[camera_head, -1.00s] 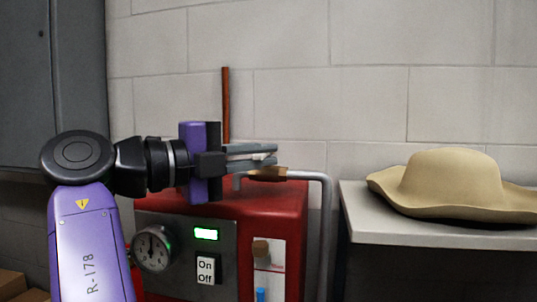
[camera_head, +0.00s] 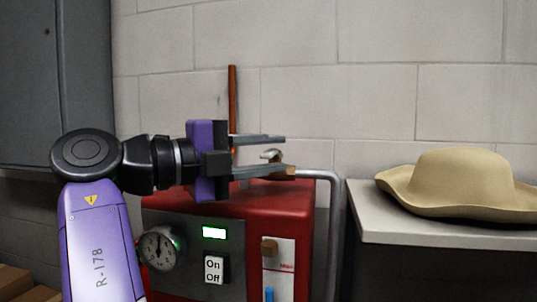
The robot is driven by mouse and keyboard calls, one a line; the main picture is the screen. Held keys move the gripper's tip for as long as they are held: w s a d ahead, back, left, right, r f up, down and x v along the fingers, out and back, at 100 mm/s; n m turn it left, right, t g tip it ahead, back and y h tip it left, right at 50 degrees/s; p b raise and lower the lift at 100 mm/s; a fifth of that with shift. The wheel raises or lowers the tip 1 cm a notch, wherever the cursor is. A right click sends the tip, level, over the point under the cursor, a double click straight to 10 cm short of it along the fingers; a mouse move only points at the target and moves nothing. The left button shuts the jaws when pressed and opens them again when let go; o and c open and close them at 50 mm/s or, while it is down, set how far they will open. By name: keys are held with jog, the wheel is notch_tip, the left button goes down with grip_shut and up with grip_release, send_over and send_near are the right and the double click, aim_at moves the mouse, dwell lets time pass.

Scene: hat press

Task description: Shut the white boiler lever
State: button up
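The red boiler (camera_head: 300,210) stands in the middle, with a grey front panel. A small pale, rounded piece (camera_head: 272,155) shows above its top; it looks like the end of the white lever, but most of it is hidden. My gripper (camera_head: 284,155) reaches rightward over the boiler, its fingers spread apart one above the other. The pale piece shows in the gap between the fingers, near their tips. I cannot tell whether either finger touches it. A brown piece (camera_head: 290,172) at the pipe's end is beside the lower fingertip.
A grey pipe (camera_head: 334,220) bends down the boiler's right side. A reddish-brown upright rod (camera_head: 232,95) stands behind my gripper. A tan hat (camera_head: 450,180) lies on a pale table (camera_head: 400,230) at right. The front carries a gauge (camera_head: 158,248) and an On/Off switch (camera_head: 214,270).

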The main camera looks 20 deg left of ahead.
jog(key=v, duration=0.7)
jog(key=shift+s+a+b, duration=0.25)
jog(key=shift+s+b, duration=0.05)
jog(key=shift+b, duration=0.1)
